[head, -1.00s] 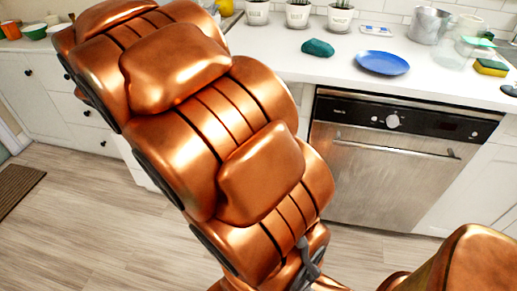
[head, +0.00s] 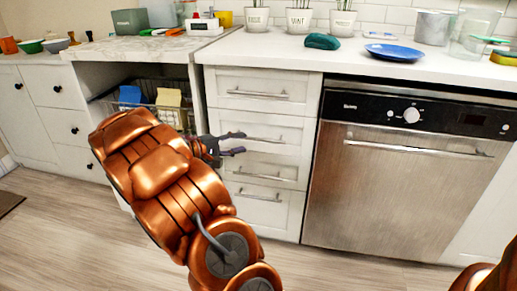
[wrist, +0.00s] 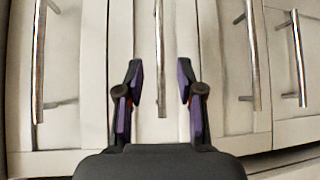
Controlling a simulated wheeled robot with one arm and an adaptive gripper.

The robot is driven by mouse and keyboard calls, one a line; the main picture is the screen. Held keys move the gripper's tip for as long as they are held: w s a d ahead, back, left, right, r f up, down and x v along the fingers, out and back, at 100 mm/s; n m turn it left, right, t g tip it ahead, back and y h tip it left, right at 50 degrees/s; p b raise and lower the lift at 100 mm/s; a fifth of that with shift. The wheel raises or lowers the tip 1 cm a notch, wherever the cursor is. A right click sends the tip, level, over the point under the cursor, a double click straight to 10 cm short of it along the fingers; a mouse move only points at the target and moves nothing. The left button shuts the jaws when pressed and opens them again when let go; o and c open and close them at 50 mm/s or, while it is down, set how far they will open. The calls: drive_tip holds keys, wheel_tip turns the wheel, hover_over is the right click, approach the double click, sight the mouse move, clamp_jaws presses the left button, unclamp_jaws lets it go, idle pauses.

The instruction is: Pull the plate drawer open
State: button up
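A white stack of drawers (head: 262,115), each with a horizontal metal bar handle, stands left of the dishwasher; all its drawers look shut. None is marked as the plate drawer. My gripper (head: 236,143) is open in front of the second drawer from the top, close to the left end of its handle (head: 268,139). In the wrist view my gripper (wrist: 160,78) points at the drawer fronts. That handle (wrist: 160,45) runs between the two spread fingers, with a gap on each side. I cannot tell whether the fingertips reach around the bar.
The steel dishwasher (head: 400,185) stands to the right. An open wire basket (head: 145,90) with cartons is left of the drawers, beside my arm. A blue plate (head: 394,52) and a teal cloth (head: 322,41) lie on the counter. The wooden floor before the drawers is clear.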

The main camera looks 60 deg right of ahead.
sight(258, 139)
drive_tip(key=shift+b+x, duration=1.1)
drive_tip(key=shift+x, duration=2.8)
drive_tip(key=shift+w, duration=0.1)
clamp_jaws()
